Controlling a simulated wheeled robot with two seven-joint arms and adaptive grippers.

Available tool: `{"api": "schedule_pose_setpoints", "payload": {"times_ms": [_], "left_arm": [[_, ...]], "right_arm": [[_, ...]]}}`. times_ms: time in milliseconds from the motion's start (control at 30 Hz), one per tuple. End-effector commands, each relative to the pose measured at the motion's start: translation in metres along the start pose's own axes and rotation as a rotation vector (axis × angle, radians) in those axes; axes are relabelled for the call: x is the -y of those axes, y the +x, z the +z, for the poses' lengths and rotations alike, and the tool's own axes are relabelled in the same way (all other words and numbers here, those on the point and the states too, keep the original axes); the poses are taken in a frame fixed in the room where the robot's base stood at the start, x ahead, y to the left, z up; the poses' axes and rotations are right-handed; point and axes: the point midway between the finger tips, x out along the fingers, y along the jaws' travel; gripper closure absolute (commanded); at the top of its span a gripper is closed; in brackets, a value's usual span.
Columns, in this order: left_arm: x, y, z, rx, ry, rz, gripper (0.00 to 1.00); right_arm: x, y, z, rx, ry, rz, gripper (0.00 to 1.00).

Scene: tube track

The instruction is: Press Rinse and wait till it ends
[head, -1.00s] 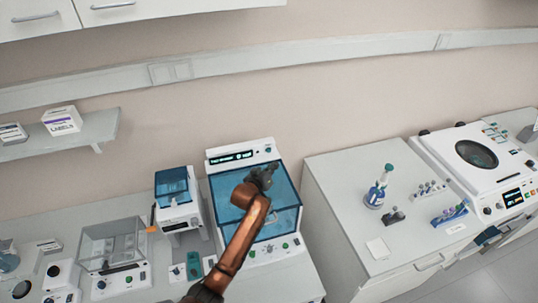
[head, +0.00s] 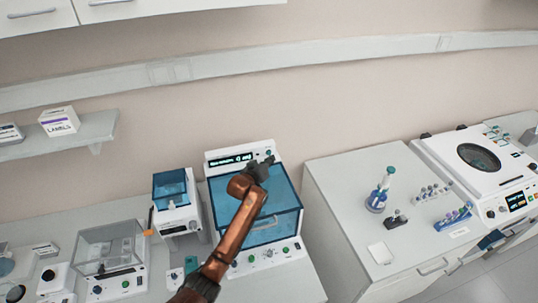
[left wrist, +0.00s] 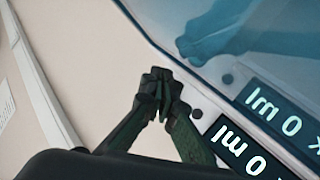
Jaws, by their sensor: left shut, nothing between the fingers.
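The washer-like machine (head: 212,170) with a blue see-through lid (head: 285,195) stands on the left bench in the head view. Its rear panel has a lit display (head: 230,160) and a small knob or button (head: 268,152). Its front strip has several buttons (head: 268,253), one green. No Rinse label is readable. My left gripper (head: 267,161) is shut and empty, over the lid's rear edge near the panel's right end. The right gripper is not in view.
A small blue-lidded device (head: 172,195) and a clear-boxed balance (head: 108,250) stand left of the machine. A gap separates it from the right cabinet (head: 345,200), which bears a bottle (head: 377,198) and tube racks. A white centrifuge (head: 480,165) is farther right.

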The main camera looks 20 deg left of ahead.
Motion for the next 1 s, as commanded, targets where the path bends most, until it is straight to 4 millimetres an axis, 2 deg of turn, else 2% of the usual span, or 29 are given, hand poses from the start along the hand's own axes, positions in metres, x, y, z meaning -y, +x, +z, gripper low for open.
{"api": "schedule_pose_setpoints", "payload": {"times_ms": [1000], "left_arm": [[0.0005,0.0011,-0.0009,0.000,0.000,0.000,1.00]], "right_arm": [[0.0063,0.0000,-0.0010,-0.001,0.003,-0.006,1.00]]}}
